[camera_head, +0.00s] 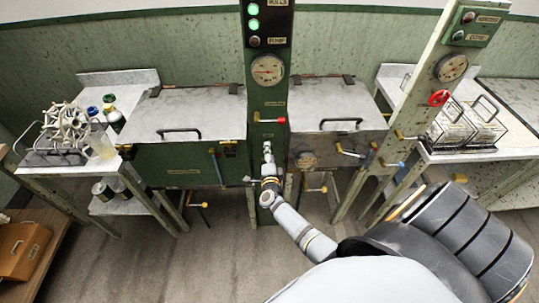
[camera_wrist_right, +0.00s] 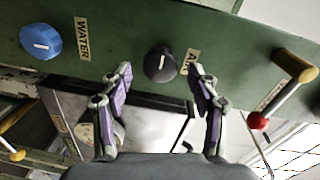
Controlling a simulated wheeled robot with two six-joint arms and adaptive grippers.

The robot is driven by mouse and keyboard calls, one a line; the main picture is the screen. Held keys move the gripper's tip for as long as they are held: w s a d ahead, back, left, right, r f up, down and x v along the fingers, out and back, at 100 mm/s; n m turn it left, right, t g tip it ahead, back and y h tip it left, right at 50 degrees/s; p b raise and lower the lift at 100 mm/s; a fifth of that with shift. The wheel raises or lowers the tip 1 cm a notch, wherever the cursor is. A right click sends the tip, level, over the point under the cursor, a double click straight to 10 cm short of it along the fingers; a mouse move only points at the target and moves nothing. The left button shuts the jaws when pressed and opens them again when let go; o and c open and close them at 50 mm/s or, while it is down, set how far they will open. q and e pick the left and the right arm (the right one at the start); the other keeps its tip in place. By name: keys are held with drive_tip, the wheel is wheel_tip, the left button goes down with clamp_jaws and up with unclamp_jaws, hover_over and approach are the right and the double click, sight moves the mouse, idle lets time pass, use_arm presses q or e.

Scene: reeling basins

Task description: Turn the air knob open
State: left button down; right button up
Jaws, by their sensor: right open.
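The air knob (camera_wrist_right: 161,62) is round and black with a white mark, on a green panel beside a label that is partly covered and reads "A…". In the right wrist view, my right gripper (camera_wrist_right: 163,78) is open, its two purple-padded fingers to either side of and just below the knob. I see no clear contact. In the head view, my right gripper (camera_head: 267,152) is at the front of the central green post (camera_head: 268,95); the air knob cannot be made out there. My left gripper is not in view.
A blue knob (camera_wrist_right: 40,40) labelled WATER sits left of the air knob. A lever with a red ball (camera_wrist_right: 257,121) sticks out on the right. Lidded basins (camera_head: 190,110) flank the post.

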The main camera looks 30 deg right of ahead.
drive_tip(key=v, duration=1.1)
drive_tip(key=s+a+f+n+g+y, duration=0.1)
drive_tip(key=s+a+f+n+y, duration=0.2)
drive_tip(key=f, duration=0.5)
drive_tip(key=s+a+f+n+g+y, duration=0.1)
drive_tip(key=s+f+n+g+y, duration=0.1)
drive_tip(key=s+f+n, duration=0.35)
drive_tip(key=s+a+f+n+g+y, duration=0.1)
drive_tip(key=a+f+n+y, duration=0.1)
drive_tip(key=f+n, duration=0.5)
drive_tip(key=s+d+f+n+g, duration=0.1)
drive_tip(key=s+f+n+g, duration=0.1)
drive_tip(key=s+f, duration=0.3)
drive_tip(key=s+d+f+n+g, duration=0.1)
drive_tip(key=s+f+n+g, duration=0.2)
drive_tip(key=s, duration=1.1)
drive_tip(key=s+d+f+n+g+y+b, duration=0.1)
drive_tip(key=s+f+g, duration=0.3)
drive_tip(key=s+f, duration=0.5)
drive_tip(key=shift+s+d+f+n+g, duration=0.25)
drive_tip(key=shift+s+d+n+g, duration=0.1)
drive_tip(key=shift+n, duration=0.3)
